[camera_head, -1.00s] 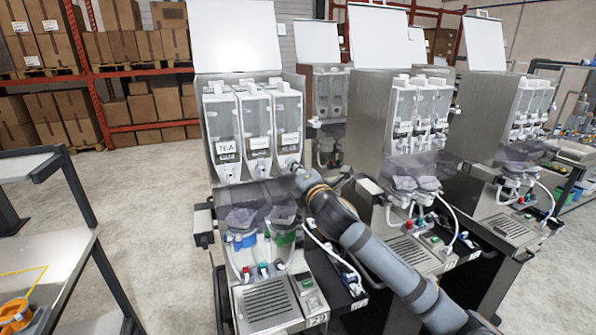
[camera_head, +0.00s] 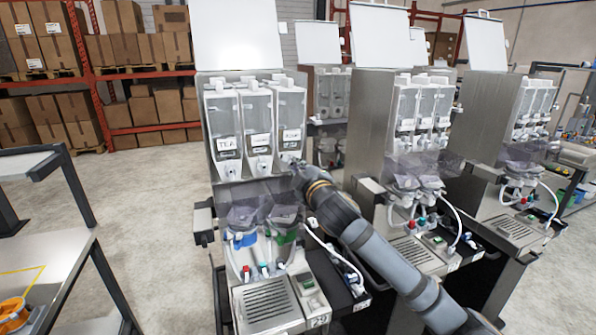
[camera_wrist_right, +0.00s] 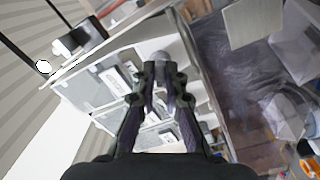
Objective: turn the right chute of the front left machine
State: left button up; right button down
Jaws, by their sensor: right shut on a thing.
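The front left machine (camera_head: 210,95) stands left of centre in the head view, its lid raised. It holds three white canisters side by side: the left one (camera_head: 224,125) labelled TEA, the middle one (camera_head: 258,115) and the right one (camera_head: 291,105). White chutes show below the left (camera_head: 232,167) and middle (camera_head: 262,164) canisters. My right gripper (camera_head: 289,160) is at the bottom front of the right canister, shut on its chute, which it mostly hides. In the right wrist view, the fingers (camera_wrist_right: 160,82) close around a small pale, rounded piece (camera_wrist_right: 160,58). My left gripper is out of view.
Below the canisters are translucent mixing bowls (camera_head: 243,215), hoses and a drip tray (camera_head: 268,305). A second machine (camera_head: 370,120) stands close on the right, beyond my right arm. A metal cart (camera_head: 60,265) stands at the left, with open floor between.

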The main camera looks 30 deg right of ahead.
jog(key=m+b, duration=0.6)
jog(key=m, duration=0.5)
jog(key=shift+m+b, duration=0.35)
jog(key=shift+m, duration=0.05)
jog(key=shift+r, duration=0.1)
